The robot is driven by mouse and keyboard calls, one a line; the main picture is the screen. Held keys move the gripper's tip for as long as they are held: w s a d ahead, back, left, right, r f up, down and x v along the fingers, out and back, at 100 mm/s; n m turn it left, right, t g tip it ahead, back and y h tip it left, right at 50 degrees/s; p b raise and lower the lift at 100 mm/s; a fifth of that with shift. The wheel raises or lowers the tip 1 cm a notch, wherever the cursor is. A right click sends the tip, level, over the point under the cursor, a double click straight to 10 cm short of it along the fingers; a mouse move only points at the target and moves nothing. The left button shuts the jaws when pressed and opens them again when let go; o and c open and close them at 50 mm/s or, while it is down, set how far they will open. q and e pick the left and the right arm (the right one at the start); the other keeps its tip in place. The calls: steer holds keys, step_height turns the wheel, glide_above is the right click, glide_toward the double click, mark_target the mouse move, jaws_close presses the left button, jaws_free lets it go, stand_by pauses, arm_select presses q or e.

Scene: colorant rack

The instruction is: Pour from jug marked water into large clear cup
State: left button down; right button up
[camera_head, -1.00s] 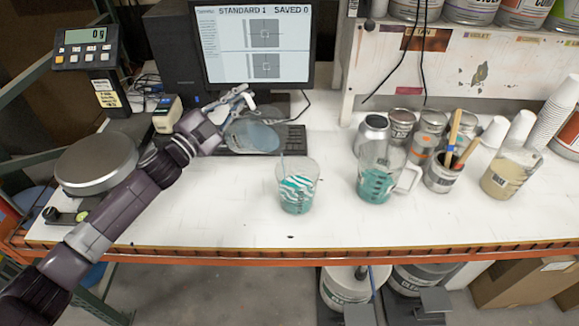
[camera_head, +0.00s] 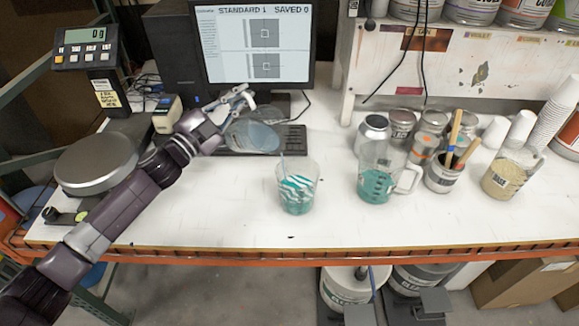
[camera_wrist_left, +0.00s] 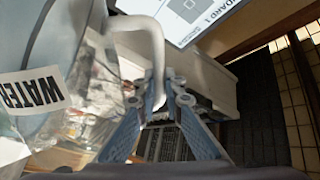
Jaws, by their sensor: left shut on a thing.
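My left gripper (camera_head: 238,101) is shut on the handle of the water jug (camera_head: 255,136), a clear jug with bluish water in it. The jug is tilted, in front of the monitor and over the keyboard. In the left wrist view the fingers (camera_wrist_left: 164,92) close around the white handle, and the jug's WATER label (camera_wrist_left: 32,92) shows at the left. A large clear cup (camera_head: 297,186) with teal and white streaked contents stands on the table, right of and nearer than the jug. A thin stream or stick shows above the cup's back rim; I cannot tell which. My right gripper is out of view.
A clear jug (camera_head: 378,178) with teal liquid stands right of the cup. A scale (camera_head: 97,163) is at the left. The table front is clear.

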arm_select(q)
steer(key=shift+s+r, duration=0.1)
steer(key=shift+r, duration=0.15)
steer(key=w+a+f+n, duration=0.1)
steer(key=w+f+n, duration=0.1)
steer(key=f+n, duration=0.1)
steer(key=w+a+f+n, duration=0.1)
steer(key=f, duration=0.1)
steer(key=shift+a+f+n+y, duration=0.2)
steer(key=shift+a+n+y, duration=0.15)
steer(key=shift+n+y, duration=0.05)
steer(key=shift+w+a+f+n, duration=0.2)
steer(key=shift+a+f+n, duration=0.15)
steer(key=shift+f, duration=0.15)
steer(key=shift+w+a+f+n+y+b, duration=0.7)
steer(key=shift+w+a+f+n, duration=1.2)
steer(key=shift+f+n, duration=1.4)
steer(key=shift+g, duration=0.4)
step_height(320, 180, up, 5)
steer(key=p, duration=0.4)
steer(key=shift+f, duration=0.2)
